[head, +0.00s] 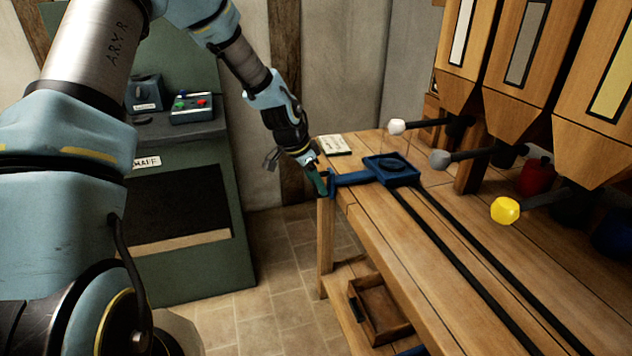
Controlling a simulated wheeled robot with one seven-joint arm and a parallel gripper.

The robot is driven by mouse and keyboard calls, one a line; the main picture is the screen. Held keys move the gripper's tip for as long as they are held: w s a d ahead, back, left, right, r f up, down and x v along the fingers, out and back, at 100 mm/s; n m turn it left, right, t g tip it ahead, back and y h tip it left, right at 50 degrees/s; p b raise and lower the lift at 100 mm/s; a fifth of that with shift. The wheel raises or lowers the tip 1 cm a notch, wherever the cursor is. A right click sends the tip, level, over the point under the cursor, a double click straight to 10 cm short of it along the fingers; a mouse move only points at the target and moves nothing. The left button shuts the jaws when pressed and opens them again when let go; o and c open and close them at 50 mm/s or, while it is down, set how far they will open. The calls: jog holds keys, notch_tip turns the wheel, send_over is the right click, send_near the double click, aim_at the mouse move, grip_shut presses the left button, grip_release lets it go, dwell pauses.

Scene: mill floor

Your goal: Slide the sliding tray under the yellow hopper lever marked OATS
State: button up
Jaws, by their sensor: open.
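The sliding tray (404,178) is a square blue tray with a dark round recess. It sits at the far end of two dark rails on the wooden bench, near the white and grey knobs. Its blue handle (352,179) sticks out left past the bench edge. My gripper (322,183) is open at the outer end of this handle; I cannot tell whether it touches it. The yellow lever knob (505,210) is on a dark rod under the nearest hopper, at the right. No OATS marking is readable.
A white knob (397,127) and a grey knob (439,159) stick out beneath the other hoppers. The rails (462,258) run clear toward the near right. A paper card (334,145) lies at the bench's far end. A wooden box (380,309) stands on the lower shelf.

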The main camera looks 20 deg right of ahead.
grip_shut()
dwell(1.4)
